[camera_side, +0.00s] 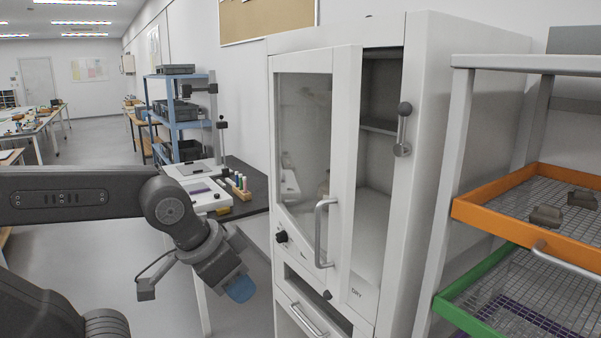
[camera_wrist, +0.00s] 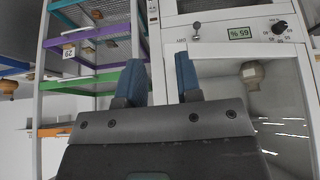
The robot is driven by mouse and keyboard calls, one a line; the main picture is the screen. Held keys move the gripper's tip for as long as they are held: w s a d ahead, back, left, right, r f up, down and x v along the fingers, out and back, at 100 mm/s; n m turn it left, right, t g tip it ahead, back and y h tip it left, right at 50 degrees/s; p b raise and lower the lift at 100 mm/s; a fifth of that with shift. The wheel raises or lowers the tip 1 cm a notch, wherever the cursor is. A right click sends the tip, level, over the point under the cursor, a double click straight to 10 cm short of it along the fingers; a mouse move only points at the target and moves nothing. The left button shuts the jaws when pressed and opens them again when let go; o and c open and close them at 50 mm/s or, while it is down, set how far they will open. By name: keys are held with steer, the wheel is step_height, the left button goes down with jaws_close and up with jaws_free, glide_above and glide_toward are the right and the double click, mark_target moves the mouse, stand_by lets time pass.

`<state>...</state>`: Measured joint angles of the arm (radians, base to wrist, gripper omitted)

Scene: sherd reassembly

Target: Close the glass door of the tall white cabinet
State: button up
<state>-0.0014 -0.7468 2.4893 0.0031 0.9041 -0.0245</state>
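The tall white cabinet (camera_side: 425,180) stands in the middle of the side view. Its glass door (camera_side: 343,150) is ajar, with an open gap on its right side showing the interior and a shelf. A vertical bar handle (camera_side: 321,235) is on the door's right part. A latch lever (camera_side: 403,130) sits on the cabinet's right frame. My gripper (camera_side: 240,288) is left of and below the handle, apart from the cabinet. In the wrist view, which looks upside down, my gripper (camera_wrist: 158,82) has its blue fingers apart with nothing held. The cabinet front (camera_wrist: 225,50) is beyond them.
A rack with an orange tray (camera_side: 500,215) and a green tray (camera_side: 470,300) stands close on the right. A dark bench (camera_side: 240,190) with tools is behind on the left. A drawer handle (camera_side: 307,320) is below the door. A pot (camera_wrist: 253,73) shows behind glass.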

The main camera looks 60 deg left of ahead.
steer(key=w+a+r+n, duration=0.1)
steer(key=w+r+n, duration=0.1)
steer(key=r+n, duration=0.1)
steer(key=w+a+r+n+t+y, duration=0.1)
steer(key=r+n, duration=0.3)
steer(key=r, duration=0.1)
steer(key=w+a+r+n, duration=0.1)
steer(key=w+r+n, duration=0.1)
steer(key=r+n, duration=0.2)
steer(key=shift+w+a+r+t+y, duration=0.3)
steer(key=shift+w+a+r+y, duration=0.05)
steer(key=shift+r+y, duration=0.1)
jaws_close()
steer(key=w+f, duration=0.7)
steer(key=w, duration=0.2)
steer(key=shift+w+f+n, duration=0.25)
steer(key=shift+f+n, duration=0.05)
steer(key=shift+f, duration=0.05)
steer(key=w+d+n+y, duration=0.1)
steer(key=w+d+n, duration=0.1)
steer(key=w, duration=0.9)
steer(key=shift+d+n+g+y, duration=0.35)
steer(key=shift+d+n+g, duration=0.05)
steer(key=shift+n, duration=0.1)
